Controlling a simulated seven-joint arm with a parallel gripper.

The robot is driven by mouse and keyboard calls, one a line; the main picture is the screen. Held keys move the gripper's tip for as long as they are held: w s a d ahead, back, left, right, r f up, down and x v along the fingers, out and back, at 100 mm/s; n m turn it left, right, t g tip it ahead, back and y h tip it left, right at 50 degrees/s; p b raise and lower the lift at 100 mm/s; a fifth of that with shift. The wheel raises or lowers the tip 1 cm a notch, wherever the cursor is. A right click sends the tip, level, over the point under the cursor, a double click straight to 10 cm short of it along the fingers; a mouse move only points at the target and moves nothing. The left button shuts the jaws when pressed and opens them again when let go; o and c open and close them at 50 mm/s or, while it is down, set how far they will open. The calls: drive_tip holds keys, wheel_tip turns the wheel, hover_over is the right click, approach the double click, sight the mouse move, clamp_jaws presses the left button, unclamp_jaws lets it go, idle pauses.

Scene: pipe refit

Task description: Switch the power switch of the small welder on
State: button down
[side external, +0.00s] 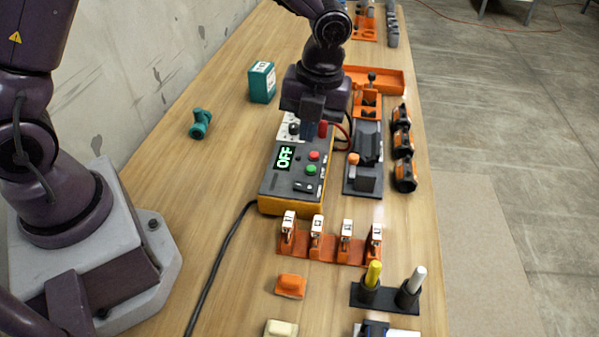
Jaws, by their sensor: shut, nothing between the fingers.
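The small welder (278,185) is a dark-topped box with a yellow base in the middle of the bench. Its green display (285,157) reads OFF. A red button (314,155) and a green button (311,169) sit right of the display. A small black switch (304,186) with pale marks sits near the front edge of the top; its position is too small to tell. My gripper (308,134) points down over the back part of the welder. It is shut and empty, and hides some of the welder's rear. I cannot tell whether its tips touch anything.
An orange rack (330,250) with several clamps stands just in front of the welder. A black tool holder (362,180) stands close on its right. A black cable (215,265) runs from its left side. A teal box (262,82) and teal fitting (201,123) lie left, with clear wood around.

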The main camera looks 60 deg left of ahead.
sight(304, 186)
drive_tip(key=f, duration=0.7)
drive_tip(key=s+a+f, duration=0.1)
drive_tip(key=f, duration=0.3)
drive_tip(key=shift+f, duration=0.1)
drive_tip(key=shift+s+f, duration=0.1)
drive_tip(key=shift+a+f, duration=0.1)
drive_tip(key=shift+f, duration=0.1)
drive_tip(key=shift+w+d+r, duration=0.2)
drive_tip(key=shift+w+d, duration=0.35)
drive_tip(key=shift+d, duration=0.05)
drive_tip(key=shift+r, duration=0.2)
wheel_tip(304, 186, up, 14)
drive_tip(key=w+d, duration=0.1)
drive_tip(key=shift+w+d+f, duration=0.15)
drive_tip(key=shift+w+f, duration=0.05)
